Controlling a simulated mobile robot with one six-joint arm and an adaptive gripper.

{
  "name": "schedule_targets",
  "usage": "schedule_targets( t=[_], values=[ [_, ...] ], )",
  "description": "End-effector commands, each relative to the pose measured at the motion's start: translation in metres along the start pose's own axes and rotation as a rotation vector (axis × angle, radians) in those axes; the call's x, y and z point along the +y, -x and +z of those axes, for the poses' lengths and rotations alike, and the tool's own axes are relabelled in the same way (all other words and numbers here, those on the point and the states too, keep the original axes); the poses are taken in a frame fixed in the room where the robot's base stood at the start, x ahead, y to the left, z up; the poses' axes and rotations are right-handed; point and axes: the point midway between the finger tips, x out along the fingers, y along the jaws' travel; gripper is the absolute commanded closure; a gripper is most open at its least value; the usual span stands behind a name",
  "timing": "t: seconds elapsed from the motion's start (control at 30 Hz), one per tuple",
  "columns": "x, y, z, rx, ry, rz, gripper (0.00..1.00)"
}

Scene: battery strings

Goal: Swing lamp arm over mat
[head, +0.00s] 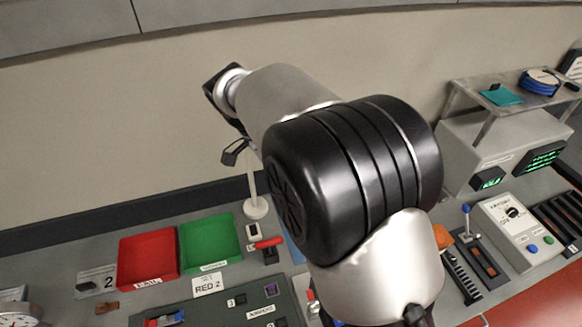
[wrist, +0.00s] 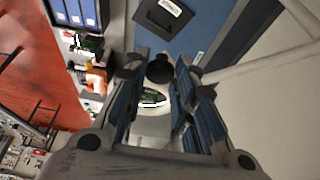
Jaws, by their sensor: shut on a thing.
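My gripper (wrist: 160,72) shows in the wrist view with both fingers around a small dark round knob (wrist: 159,68), and it is shut on it. The knob seems to be part of the lamp, but the lamp arm itself cannot be made out. In the head view a white post on a round base (head: 256,208), likely the lamp stand, rises behind the counter items. Its upper part is hidden by my arm, and only a dark part of my gripper (head: 236,152) shows beside it. A dark grey-green mat (head: 212,308) with labels lies at the front, partly hidden.
A red tray (head: 148,257) and a green tray (head: 210,242) stand left of the post. A red-handled switch (head: 267,243) is close to its base. A grey instrument (head: 515,232) and a raised shelf (head: 500,90) stand at right. The wall behind is bare.

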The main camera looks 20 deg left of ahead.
Motion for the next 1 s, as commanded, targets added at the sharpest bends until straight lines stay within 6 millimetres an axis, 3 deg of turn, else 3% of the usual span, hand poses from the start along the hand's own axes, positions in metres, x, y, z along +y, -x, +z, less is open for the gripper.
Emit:
schedule_targets(
  t=[0.3,0.33,0.63,1.0],
  values=[
    [0.0,0.0007,-0.0005,0.001,-0.002,0.0,1.0],
    [0.0,0.0007,-0.0005,0.0,-0.002,0.0,0.74],
    [-0.0001,0.0004,-0.0003,0.0,-0.001,-0.001,0.54],
    [-0.0005,0.004,0.0,0.0,-0.001,-0.002,0.54]
  ],
)
